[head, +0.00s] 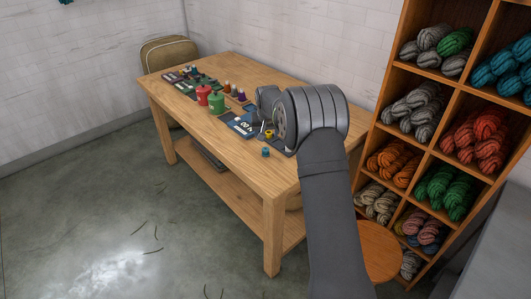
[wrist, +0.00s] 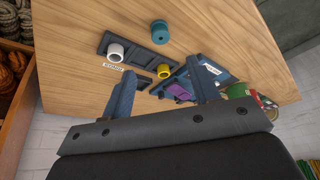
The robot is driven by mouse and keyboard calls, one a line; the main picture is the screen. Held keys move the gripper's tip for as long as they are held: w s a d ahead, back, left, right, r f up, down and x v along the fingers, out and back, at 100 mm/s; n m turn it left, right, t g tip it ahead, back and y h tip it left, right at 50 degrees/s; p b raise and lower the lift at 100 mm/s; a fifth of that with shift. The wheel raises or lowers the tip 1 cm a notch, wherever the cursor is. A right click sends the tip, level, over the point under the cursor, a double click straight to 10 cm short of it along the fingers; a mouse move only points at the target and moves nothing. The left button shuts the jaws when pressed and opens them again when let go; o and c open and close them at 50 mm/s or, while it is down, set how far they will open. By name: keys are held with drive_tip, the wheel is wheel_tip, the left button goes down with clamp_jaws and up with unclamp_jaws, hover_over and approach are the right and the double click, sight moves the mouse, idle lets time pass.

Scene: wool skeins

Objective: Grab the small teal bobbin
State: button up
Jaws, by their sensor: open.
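The small teal bobbin (wrist: 160,32) stands on the bare wooden table top near the table's edge, beyond a dark tray in the wrist view. In the head view the teal bobbin (head: 266,152) is near the table's front edge, left of my arm. My gripper (wrist: 160,78) is open, its two dark blue fingers spread apart and pointing toward the table. Nothing is held between the fingers. The bobbin lies past the fingertips, apart from them.
Close by, a white bobbin (wrist: 115,52) and a yellow bobbin (wrist: 164,71) sit at a dark tray (wrist: 138,41). A purple item (wrist: 179,91) lies near the right finger. Red (head: 203,95) and green (head: 216,103) containers stand farther left. A yarn shelf (head: 408,70) rises at right.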

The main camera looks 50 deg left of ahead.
sight(266, 149)
drive_tip(key=x, duration=1.1)
drive_tip(key=shift+a+f, duration=0.2)
drive_tip(key=shift+f, duration=0.1)
drive_tip(key=c, duration=1)
drive_tip(key=shift+c, duration=0.2)
drive_tip(key=shift+r, duration=0.1)
